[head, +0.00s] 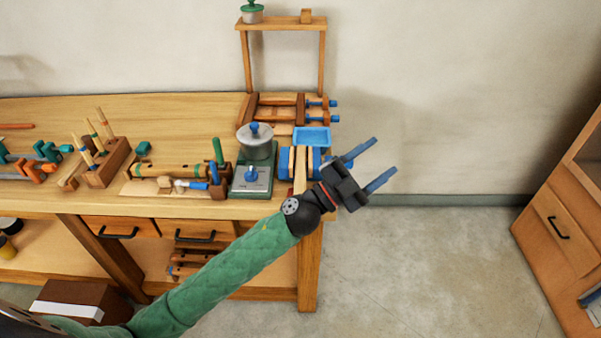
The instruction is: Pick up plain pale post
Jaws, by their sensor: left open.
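Slim pale posts stand upright in a brown wooden block (108,165) on the left part of the workbench. The rightmost post (103,120) looks plain and pale. Another post (94,135) shows a green mark. They are too small for me to be sure which one is fully plain. My left gripper (384,157) is open and empty, with blue fingers pointing up and right. It is past the right end of the bench, far to the right of the posts. My right gripper is not in view.
A wooden cabinet (560,220) stands right.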

